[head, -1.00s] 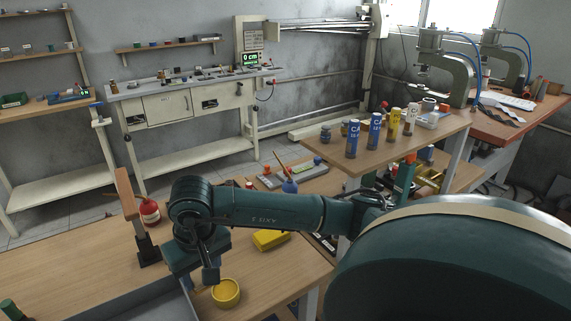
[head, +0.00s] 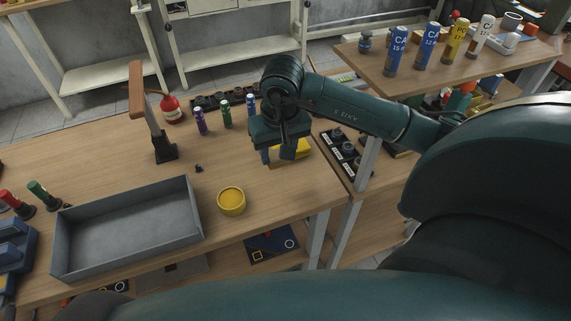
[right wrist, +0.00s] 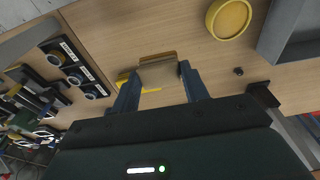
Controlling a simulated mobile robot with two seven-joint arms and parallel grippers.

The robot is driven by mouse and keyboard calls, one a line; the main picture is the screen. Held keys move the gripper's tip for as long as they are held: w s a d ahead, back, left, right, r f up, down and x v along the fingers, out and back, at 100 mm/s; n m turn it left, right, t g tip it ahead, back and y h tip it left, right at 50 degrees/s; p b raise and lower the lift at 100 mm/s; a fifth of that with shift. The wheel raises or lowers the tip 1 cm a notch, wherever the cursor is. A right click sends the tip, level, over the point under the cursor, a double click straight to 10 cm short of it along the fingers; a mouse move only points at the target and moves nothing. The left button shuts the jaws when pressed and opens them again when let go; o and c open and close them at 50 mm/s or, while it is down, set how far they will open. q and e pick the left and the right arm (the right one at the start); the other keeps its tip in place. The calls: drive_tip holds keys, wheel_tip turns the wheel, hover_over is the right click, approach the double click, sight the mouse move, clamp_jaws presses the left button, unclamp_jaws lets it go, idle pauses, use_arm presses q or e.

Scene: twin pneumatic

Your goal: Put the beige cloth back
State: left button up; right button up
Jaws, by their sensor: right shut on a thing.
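My right gripper (head: 278,160) is over the wooden table, just in front of a folded yellow cloth (head: 294,150) and partly covering it. In the right wrist view its two fingers (right wrist: 159,88) are apart, with a flat beige cloth (right wrist: 158,74) between them, and the gripper is shut on it. A yellow edge (right wrist: 125,79) shows beside the left finger there. In the head view the beige cloth is hard to tell from the table. Whether the cloth touches the table or the yellow cloth, I cannot tell. My left gripper is not in view.
A yellow round tin (head: 231,201) and a grey tray (head: 130,228) stand left of my right gripper. A raised shelf (head: 450,62) with cylinders is at right.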

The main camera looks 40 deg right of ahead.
sight(278, 167)
wheel_tip(278, 167, down, 5)
drive_tip(key=shift+a+f+b, duration=0.1)
drive_tip(key=shift+b, duration=1)
drive_tip(key=shift+f, duration=0.1)
drive_tip(key=shift+f+b, duration=0.3)
drive_tip(key=shift+f, duration=0.05)
wheel_tip(278, 167, down, 3)
drive_tip(key=shift+r+b, duration=0.2)
drive_tip(key=shift+b, duration=0.6)
drive_tip(key=shift+f, duration=0.25)
drive_tip(key=shift+r, duration=0.15)
drive_tip(key=shift+f, duration=0.25)
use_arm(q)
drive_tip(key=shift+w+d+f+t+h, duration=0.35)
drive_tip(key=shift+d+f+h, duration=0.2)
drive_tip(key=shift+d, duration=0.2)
use_arm(e)
drive_tip(key=o, duration=0.9)
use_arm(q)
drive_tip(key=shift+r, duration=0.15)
use_arm(e)
drive_tip(key=shift+r, duration=0.2)
